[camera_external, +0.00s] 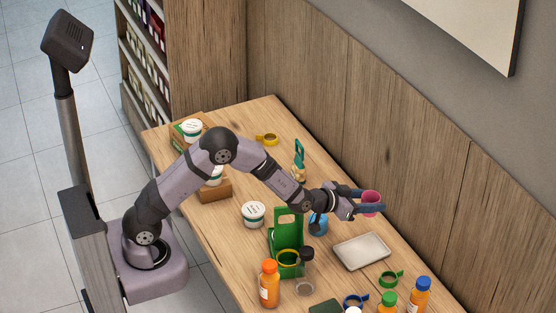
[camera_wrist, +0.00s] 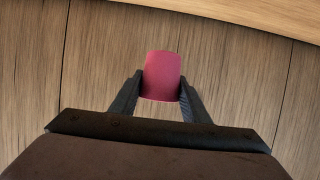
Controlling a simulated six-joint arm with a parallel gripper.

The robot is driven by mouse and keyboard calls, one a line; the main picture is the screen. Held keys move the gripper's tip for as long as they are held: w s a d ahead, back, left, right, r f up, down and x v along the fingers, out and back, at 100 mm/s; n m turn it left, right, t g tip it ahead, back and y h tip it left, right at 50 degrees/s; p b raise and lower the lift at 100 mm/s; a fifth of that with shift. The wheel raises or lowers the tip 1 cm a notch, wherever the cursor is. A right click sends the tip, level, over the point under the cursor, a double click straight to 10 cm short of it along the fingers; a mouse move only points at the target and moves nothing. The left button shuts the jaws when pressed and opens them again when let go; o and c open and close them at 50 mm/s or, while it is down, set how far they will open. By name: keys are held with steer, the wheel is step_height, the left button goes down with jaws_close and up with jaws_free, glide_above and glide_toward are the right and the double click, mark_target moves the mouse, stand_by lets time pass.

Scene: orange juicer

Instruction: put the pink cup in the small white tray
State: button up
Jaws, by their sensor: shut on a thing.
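The pink cup (camera_external: 371,198) is held in the air between the fingers of my gripper (camera_external: 370,202), above the back right part of the table. In the wrist view the pink cup (camera_wrist: 161,76) sits between the two dark fingertips of my gripper (camera_wrist: 160,90), which touch its sides. The small white tray (camera_external: 361,251) lies flat on the table and looks empty. In the external view it is below the cup and the gripper. The tray does not show in the wrist view.
A green holder (camera_external: 287,233) and a blue item (camera_external: 318,223) stand left of the tray. An orange bottle (camera_external: 269,283) and a clear dark-capped bottle (camera_external: 305,270) are at the front. Tape rolls and several bottles crowd the right end. A wooden wall (camera_external: 400,150) rises behind the table.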

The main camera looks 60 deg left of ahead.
mark_target(365, 243)
steer(key=shift+f+p, duration=0.9)
steer(key=shift+f, duration=4.1)
steer(key=shift+f, duration=0.1)
steer(key=shift+f+b, duration=0.35)
steer(key=shift+b, duration=0.2)
steer(key=shift+f, duration=0.15)
steer(key=o, duration=1)
